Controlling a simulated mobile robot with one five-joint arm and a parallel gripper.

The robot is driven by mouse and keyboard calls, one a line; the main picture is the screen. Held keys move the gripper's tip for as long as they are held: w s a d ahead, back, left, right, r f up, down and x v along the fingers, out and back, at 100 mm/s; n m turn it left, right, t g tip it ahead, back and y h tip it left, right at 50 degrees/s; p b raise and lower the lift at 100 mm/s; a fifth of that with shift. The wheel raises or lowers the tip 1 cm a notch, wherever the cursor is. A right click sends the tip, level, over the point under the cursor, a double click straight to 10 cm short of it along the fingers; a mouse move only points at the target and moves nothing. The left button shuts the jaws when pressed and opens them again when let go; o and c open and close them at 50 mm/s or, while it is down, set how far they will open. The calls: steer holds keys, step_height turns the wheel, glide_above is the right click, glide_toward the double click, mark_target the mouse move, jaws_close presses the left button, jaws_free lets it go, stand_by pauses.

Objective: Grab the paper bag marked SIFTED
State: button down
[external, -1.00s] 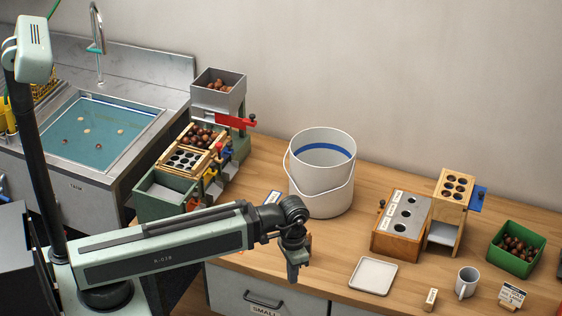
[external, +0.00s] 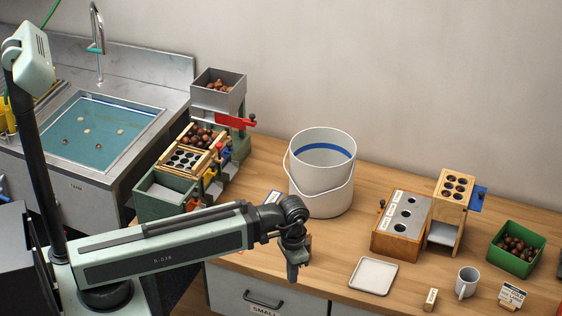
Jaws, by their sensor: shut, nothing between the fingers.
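No paper bag marked SIFTED can be made out in the external view. My gripper (external: 293,272) is shut and empty. It points down near the front edge of the wooden counter, in front of the white bucket (external: 321,180) and left of the square white tray (external: 373,276). A small part of something orange-brown shows behind my wrist, mostly hidden, and I cannot tell what it is.
A sorting machine (external: 185,172) with chestnuts stands at the left beside the sink (external: 105,130). At the right are a wooden box with holes (external: 402,225), a wooden stand (external: 450,205), a green chestnut bin (external: 515,250) and a mug (external: 467,282). A drawer front (external: 262,290) lies below.

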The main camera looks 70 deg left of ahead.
steer(key=c, duration=2.1)
jaws_free()
steer(key=shift+c, duration=0.2)
steer(key=o, duration=1.4)
